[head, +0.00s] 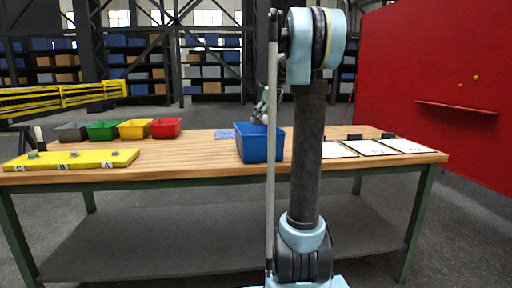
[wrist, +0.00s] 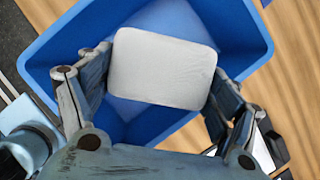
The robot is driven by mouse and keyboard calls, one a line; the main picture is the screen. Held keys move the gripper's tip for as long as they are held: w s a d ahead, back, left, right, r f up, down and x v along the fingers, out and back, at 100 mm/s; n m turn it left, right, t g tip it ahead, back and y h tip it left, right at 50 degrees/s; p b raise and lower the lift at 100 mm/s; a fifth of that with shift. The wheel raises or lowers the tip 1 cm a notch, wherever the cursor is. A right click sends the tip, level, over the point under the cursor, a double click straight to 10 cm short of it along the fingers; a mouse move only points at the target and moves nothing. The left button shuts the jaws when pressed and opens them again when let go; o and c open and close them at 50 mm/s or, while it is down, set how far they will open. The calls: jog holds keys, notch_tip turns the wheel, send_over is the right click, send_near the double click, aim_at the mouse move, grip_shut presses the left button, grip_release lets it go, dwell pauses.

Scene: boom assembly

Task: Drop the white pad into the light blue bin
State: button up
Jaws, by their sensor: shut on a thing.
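The white pad (wrist: 162,69) is a rounded rectangle between the two fingers of my gripper (wrist: 160,85) in the wrist view. My gripper is shut on the pad and holds it over the opening of the blue bin (wrist: 48,50). In the head view the blue bin (head: 254,147) stands on the table, and my gripper (head: 262,108) is at its top. The pad cannot be made out in the head view. The wrist view does not show clearly how far the pad is above the bin floor.
The wooden table (head: 200,151) also carries grey (head: 72,132), green (head: 102,130), yellow (head: 135,129) and red (head: 166,127) bins. A yellow board (head: 90,160) lies at the left. White sheets (head: 370,147) lie at the right. My arm hides part of the table.

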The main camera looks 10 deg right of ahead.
jog(key=shift+f, duration=1.35)
jog(key=o, duration=1.2)
jog(key=shift+o, duration=0.2)
jog(key=v, duration=1.2)
